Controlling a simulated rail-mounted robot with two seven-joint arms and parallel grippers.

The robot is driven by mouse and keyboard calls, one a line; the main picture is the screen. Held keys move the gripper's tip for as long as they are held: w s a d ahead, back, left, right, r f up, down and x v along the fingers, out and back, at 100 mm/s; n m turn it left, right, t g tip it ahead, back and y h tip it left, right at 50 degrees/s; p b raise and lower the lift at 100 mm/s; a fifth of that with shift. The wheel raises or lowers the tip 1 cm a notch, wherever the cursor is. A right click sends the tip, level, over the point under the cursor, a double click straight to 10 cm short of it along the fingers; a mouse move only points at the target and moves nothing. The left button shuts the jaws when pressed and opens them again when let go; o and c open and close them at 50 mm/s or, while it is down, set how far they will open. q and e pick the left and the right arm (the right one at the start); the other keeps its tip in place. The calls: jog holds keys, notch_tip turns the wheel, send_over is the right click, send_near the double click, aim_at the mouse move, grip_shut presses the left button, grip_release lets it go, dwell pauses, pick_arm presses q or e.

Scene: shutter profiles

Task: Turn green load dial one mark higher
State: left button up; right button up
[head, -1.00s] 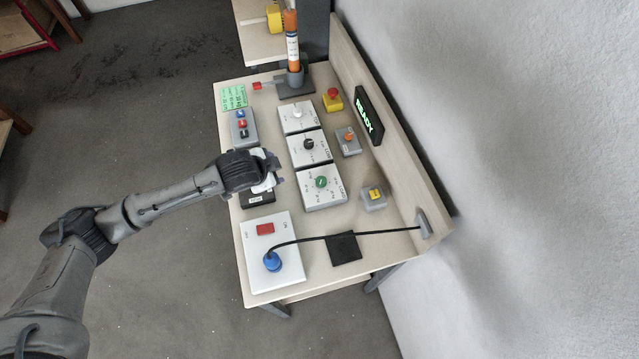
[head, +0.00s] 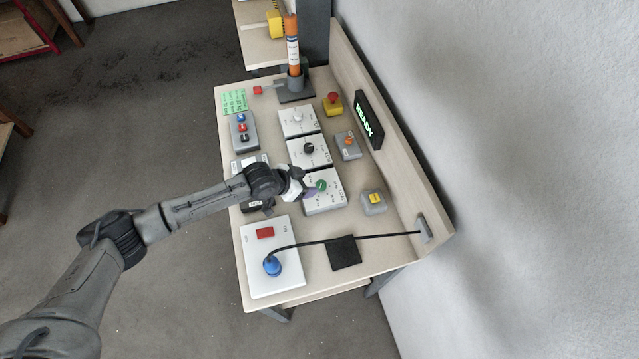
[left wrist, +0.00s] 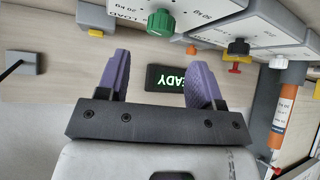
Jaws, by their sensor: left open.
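The green load dial (head: 321,185) sits on the nearest of three white panels in a row on the bench. In the left wrist view the green dial (left wrist: 160,22) shows near the top, on its panel (left wrist: 200,14), with part of the "LOAD" label. My left gripper (head: 308,189) is just left of the dial in the head view and partly covers the panel. In the left wrist view its two purple fingers (left wrist: 158,78) are spread with nothing between them. The dial appears beyond the fingertips, not between them. The dial's exact mark is too small to read. My right gripper is not in view.
A black dial (head: 308,148) and a white dial (head: 297,117) stand on the panels behind. A yellow-button box (head: 374,202) is to the right. A black cable (head: 350,236) runs from a blue plug (head: 272,265). A lit "READY" display (head: 369,119) stands at the right.

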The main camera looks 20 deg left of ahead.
aim_at(321, 184)
pick_arm(q)
jog(key=x, duration=0.5)
jog(key=shift+w+d+f, duration=0.1)
jog(key=shift+f, duration=0.05)
jog(key=shift+b+x, duration=0.35)
jog(key=shift+x, duration=0.5)
jog(key=c, duration=0.9)
jog(key=shift+f+b, duration=0.15)
jog(key=shift+b, duration=0.3)
jog(key=m+g+h+b, duration=0.1)
jog(key=m+b, duration=0.1)
jog(key=b, duration=0.3)
jog(key=m+g+h+b, duration=0.1)
jog(key=m+g+b, duration=0.1)
jog(key=b, duration=0.3)
jog(key=m+g+h+b, duration=0.1)
jog(key=m+b, duration=0.2)
jog(key=b, duration=0.2)
jog(key=shift+w+f+m+g, duration=0.2)
jog(key=shift+m+g, duration=0.1)
jog(key=shift+g, duration=0.1)
jog(key=shift+r+m+g+h+b, duration=0.15)
jog(key=shift+r+m+g+b, duration=0.05)
jog(key=shift+m+g+b, duration=0.75)
jog(key=shift+r+m+g+h+b, duration=0.15)
jog(key=shift+m+g+b, duration=0.6)
jog(key=shift+m+b, duration=0.35)
